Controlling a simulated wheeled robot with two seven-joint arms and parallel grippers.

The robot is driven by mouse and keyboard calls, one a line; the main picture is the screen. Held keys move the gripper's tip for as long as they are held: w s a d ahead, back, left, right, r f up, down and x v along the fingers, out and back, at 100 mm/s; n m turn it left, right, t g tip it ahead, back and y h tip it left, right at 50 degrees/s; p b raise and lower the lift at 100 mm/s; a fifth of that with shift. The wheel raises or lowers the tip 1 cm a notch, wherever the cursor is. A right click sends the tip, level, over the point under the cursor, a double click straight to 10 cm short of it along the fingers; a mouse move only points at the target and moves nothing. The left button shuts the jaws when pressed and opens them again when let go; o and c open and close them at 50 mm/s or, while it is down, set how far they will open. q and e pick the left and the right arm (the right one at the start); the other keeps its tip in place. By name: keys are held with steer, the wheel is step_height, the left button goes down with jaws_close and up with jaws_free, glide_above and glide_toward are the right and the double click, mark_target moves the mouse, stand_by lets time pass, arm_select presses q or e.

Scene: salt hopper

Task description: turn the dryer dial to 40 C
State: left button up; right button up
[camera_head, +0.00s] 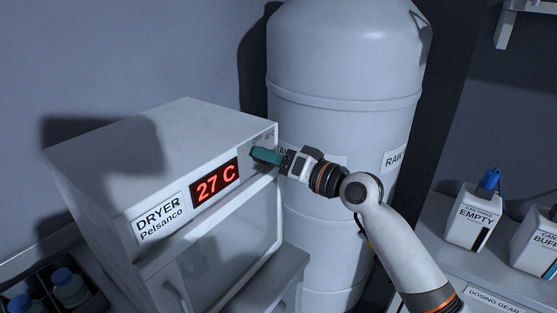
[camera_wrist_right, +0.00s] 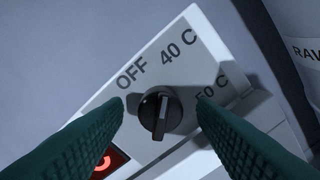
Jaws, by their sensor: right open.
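The white dryer (camera_head: 105,165) stands at the left in the head view, and its red display (camera_head: 214,184) reads 27 C. Its round black dial (camera_wrist_right: 160,112) shows in the right wrist view, with the labels OFF, 40 C and 50 C around it. A pale line runs along the dial's raised grip, roughly up and down in that view; I cannot tell surely which label it marks. My right gripper (camera_head: 266,155) is at the dryer's upper right front corner and hides the dial in the head view. Its green fingers are open, one on each side of the dial, apparently apart from it. My left gripper is not in view.
A large pale tank (camera_head: 345,60) stands behind and right of the dryer, close to my right arm. White cans (camera_head: 473,222) stand on a bench at the right. A dark crate with blue-capped bottles (camera_head: 68,285) is at the lower left.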

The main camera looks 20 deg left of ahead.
steer(key=b+v, duration=0.4)
steer(key=v, duration=0.8)
